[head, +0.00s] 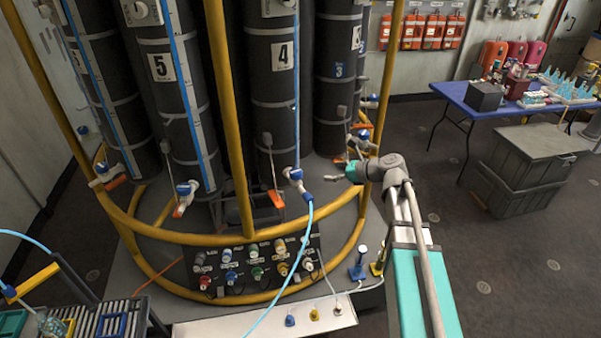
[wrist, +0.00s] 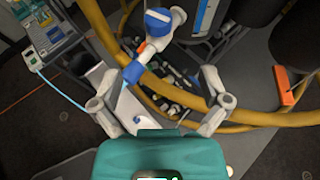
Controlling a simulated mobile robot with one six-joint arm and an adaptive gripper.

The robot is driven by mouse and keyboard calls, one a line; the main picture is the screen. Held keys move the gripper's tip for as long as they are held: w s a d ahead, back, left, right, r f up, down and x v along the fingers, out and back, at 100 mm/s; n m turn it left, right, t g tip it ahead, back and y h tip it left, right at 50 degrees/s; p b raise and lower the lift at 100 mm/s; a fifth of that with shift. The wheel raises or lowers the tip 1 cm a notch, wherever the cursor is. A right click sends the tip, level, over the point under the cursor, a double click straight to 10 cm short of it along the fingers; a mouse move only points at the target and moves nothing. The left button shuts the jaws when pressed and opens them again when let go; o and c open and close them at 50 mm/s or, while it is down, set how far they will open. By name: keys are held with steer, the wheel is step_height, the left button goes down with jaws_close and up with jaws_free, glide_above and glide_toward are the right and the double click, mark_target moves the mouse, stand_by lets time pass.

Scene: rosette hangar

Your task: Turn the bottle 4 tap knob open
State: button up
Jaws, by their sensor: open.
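Bottle 4 is the tall black cylinder (head: 273,100) with a white "4" label, in the middle of the head view. Its tap (head: 296,174) has a blue knob and sits low at its right side, with a light blue hose (head: 310,215) running down from it. My gripper (head: 336,170) is open and empty, a short way right of that tap. In the wrist view, the blue-and-white knob (wrist: 159,20) is beyond my open fingers (wrist: 162,105), apart from them. The blue hose connector (wrist: 132,76) shows between and beyond the fingers.
A yellow rail (head: 235,238) curves around the bottles, and a yellow post stands close behind my wrist. A panel of coloured connectors (head: 255,268) is below. An orange handle (wrist: 285,86) is at right in the wrist view. A blue table (head: 460,95) and grey crates (head: 515,165) stand right.

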mark_target(301, 172)
steer(key=b+x, duration=0.4)
steer(key=x, duration=0.8)
steer(key=shift+f+b, duration=0.2)
steer(key=shift+b, duration=0.15)
steer(key=shift+x, duration=0.8)
